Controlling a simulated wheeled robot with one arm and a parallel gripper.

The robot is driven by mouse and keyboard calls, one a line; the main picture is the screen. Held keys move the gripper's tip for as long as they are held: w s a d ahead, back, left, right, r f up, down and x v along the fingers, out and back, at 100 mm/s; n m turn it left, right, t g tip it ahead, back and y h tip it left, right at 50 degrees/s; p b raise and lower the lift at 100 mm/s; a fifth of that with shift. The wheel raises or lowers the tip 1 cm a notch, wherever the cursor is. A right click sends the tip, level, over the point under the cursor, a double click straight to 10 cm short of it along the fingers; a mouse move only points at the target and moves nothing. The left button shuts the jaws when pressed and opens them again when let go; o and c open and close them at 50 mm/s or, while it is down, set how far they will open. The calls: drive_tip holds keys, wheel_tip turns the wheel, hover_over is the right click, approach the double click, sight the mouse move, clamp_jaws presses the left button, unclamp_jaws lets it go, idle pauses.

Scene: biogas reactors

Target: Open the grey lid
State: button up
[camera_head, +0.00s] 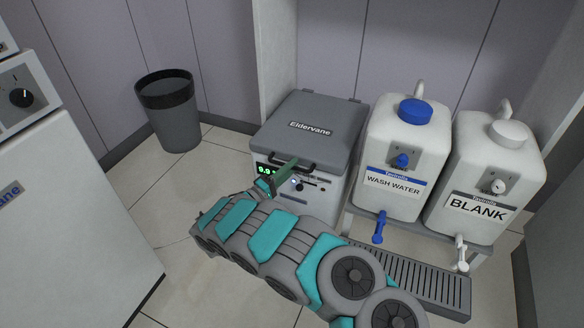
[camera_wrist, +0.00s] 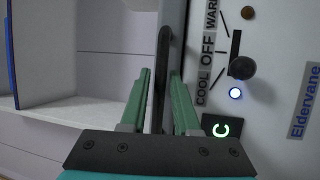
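The grey lid (camera_head: 309,122), labelled Eldervane, lies shut on a white box-shaped unit (camera_head: 318,205). A dark bar handle (camera_head: 306,166) sits at the lid's front edge; the wrist view shows it as a dark bar (camera_wrist: 163,75). My gripper (camera_head: 291,164) is at the left part of the handle. In the wrist view my gripper's green fingers (camera_wrist: 161,76) stand on either side of the bar, with narrow gaps showing, so the gripper looks open around it. Finger contact behind the bar is hidden.
Wash-water (camera_head: 393,207) and blank (camera_head: 468,232) canisters stand close on the right, above a drip grate (camera_head: 420,280). A dark bin (camera_head: 172,125) stands at the back left. The unit's front has a WARM/OFF/COOL lever (camera_wrist: 240,66) beside the handle. A wall rises behind.

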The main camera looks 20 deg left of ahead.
drive_tip(key=shift+w+d, duration=0.15)
drive_tip(key=shift+w, duration=0.05)
clamp_jaws()
idle(1.4)
